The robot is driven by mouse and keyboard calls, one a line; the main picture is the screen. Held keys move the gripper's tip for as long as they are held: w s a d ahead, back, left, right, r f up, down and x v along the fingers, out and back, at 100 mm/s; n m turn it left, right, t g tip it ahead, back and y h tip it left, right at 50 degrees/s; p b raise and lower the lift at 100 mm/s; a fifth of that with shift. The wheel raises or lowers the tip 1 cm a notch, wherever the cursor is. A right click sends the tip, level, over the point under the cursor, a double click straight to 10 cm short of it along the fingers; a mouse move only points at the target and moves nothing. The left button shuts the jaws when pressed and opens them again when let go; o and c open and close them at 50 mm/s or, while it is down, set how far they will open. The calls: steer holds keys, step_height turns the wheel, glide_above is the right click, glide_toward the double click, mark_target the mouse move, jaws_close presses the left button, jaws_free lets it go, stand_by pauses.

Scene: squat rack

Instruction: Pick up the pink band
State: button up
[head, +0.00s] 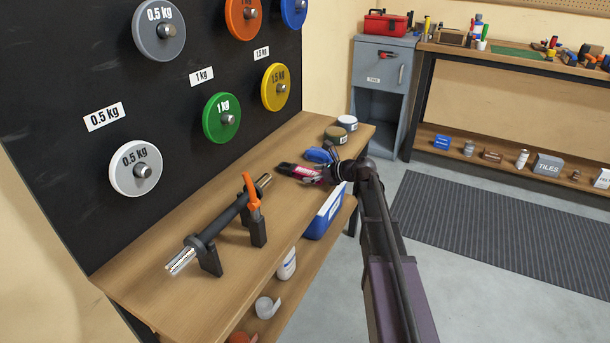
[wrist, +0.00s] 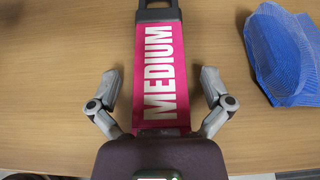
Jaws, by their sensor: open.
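The pink band (wrist: 158,70) lies on the wooden table, with white "MEDIUM" lettering and black ends. In the head view the band (head: 306,173) shows near the table's right part, partly hidden by my gripper (head: 330,172). In the wrist view my gripper (wrist: 159,90) is open, with one finger on each side of the band. A gap shows between each finger and the band's edges. The band's near end is hidden behind my gripper's body.
A blue mesh-like item (wrist: 286,58) lies right of the band; it also shows in the head view (head: 319,155). Two round tubs (head: 347,123) stand at the table's back end. A barbell (head: 222,222) on stands, with an orange clamp (head: 251,192), is at left.

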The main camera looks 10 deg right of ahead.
steer(key=c, duration=1.2)
steer(key=shift+c, duration=0.2)
steer(key=shift+r, duration=0.15)
step_height(320, 180, up, 3)
steer(key=p, duration=0.3)
steer(key=s+a+r+p, duration=0.1)
steer(key=s+a+p, duration=0.1)
steer(key=s, duration=1.4)
steer(key=shift+r, duration=0.35)
steer(key=shift+r, duration=0.1)
